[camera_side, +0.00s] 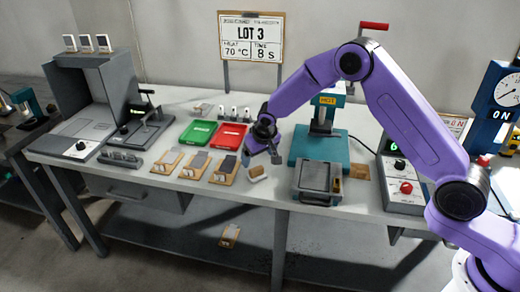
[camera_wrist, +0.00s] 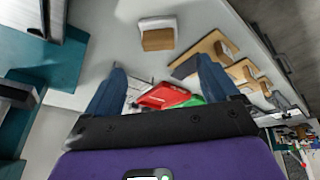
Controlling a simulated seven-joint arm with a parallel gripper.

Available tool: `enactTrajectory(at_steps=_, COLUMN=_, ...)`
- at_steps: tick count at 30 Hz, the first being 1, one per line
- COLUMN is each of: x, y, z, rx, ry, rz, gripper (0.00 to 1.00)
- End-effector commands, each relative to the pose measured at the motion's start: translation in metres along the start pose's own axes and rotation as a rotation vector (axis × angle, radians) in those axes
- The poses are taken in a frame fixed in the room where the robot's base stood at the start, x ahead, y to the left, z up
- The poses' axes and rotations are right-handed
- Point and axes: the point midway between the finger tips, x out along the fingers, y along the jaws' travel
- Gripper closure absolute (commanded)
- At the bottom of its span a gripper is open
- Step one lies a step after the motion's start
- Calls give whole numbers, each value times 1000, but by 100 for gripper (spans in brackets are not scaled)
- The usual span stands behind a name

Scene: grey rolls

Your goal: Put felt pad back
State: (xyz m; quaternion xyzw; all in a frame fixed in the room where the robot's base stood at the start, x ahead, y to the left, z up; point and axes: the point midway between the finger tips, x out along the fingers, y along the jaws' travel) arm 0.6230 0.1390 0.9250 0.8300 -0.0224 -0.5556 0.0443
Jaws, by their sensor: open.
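A small block (camera_side: 258,173), tan on its side with a white part, sits on the grey bench between the wooden boards and the teal press. In the wrist view this block (camera_wrist: 158,38) lies ahead of my fingers, its white part on the far side. I cannot tell for sure that it is the felt pad. My gripper (camera_side: 263,156) is open and empty, above and close to the block, apart from it. In the wrist view my gripper (camera_wrist: 162,85) shows two blue fingers spread wide with nothing between them.
Several wooden boards with small pieces (camera_side: 195,166) stand left of the block. Behind them lie a green tray (camera_side: 198,132) and a red tray (camera_side: 229,136). Right are a grey box (camera_side: 318,178) and a teal press (camera_side: 308,147) marked HOT. Another board (camera_side: 229,236) lies on the lower shelf.

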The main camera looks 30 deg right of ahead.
Motion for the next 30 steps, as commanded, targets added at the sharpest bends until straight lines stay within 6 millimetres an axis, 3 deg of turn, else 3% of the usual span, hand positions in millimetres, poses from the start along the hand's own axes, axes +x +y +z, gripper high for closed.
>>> enactTrajectory(at_steps=6, x=-27, y=0, z=0, rx=-1, ry=1, rz=0, gripper=12)
enactTrajectory(at_steps=20, x=-40, y=-3, z=2, rx=-15, ry=-2, rz=-5, gripper=12)
enactTrajectory(at_steps=25, x=-71, y=-11, z=18, rx=-94, ry=-20, rz=-25, gripper=12)
enactTrajectory(at_steps=30, x=-115, y=-19, z=53, rx=-219, ry=-53, rz=-58, gripper=12)
